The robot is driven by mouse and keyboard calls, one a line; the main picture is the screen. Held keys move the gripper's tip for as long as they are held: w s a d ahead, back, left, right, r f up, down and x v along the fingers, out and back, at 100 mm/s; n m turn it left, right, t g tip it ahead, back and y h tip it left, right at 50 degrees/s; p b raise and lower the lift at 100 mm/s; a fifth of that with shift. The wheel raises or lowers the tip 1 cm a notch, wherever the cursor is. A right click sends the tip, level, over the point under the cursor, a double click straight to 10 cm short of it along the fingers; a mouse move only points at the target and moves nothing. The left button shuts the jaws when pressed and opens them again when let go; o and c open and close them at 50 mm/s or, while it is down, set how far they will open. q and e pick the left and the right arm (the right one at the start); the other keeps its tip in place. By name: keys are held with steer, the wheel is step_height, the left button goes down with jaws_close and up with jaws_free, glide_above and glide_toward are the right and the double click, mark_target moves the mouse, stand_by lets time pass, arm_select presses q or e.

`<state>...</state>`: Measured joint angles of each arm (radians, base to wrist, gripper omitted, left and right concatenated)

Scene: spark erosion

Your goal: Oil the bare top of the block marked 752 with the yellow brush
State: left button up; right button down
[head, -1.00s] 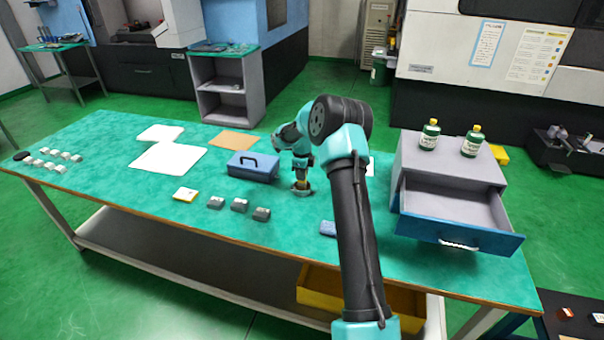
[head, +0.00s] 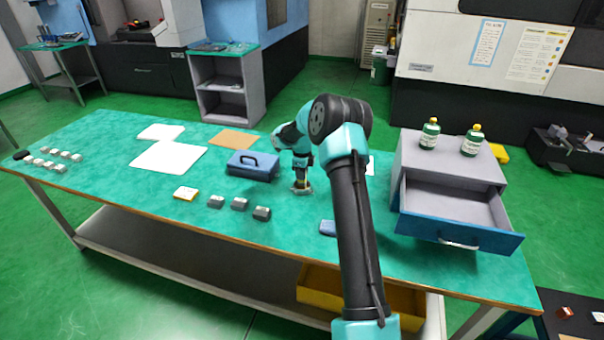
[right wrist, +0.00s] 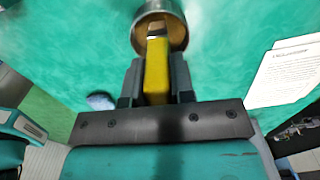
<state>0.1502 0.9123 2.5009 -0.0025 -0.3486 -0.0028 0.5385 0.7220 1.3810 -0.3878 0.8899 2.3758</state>
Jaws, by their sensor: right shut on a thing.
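My right gripper (head: 301,180) is shut on the yellow brush (right wrist: 157,72), right of the blue box. In the right wrist view its fingers (right wrist: 157,82) clamp the yellow handle. The brush's far end reaches into or over the mouth of a round metal tin (right wrist: 176,26); the bristles are hidden. In the head view the tin (head: 303,190) shows small under the gripper. Three grey blocks (head: 215,201), (head: 239,203), (head: 262,213) stand in a row nearer the front edge. Their markings are too small to read, so I cannot tell which is 752. My left gripper is not in view.
A blue box with a handle (head: 252,166) stands left of the gripper. A yellow-edged pad (head: 185,193) and a blue item (head: 327,227) lie on the table. An open drawer unit (head: 450,185) carrying two green bottles is at right. Several small blocks (head: 62,155) lie far left.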

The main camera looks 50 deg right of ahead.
stand_by(0.7)
steer(key=shift+r, duration=3.5)
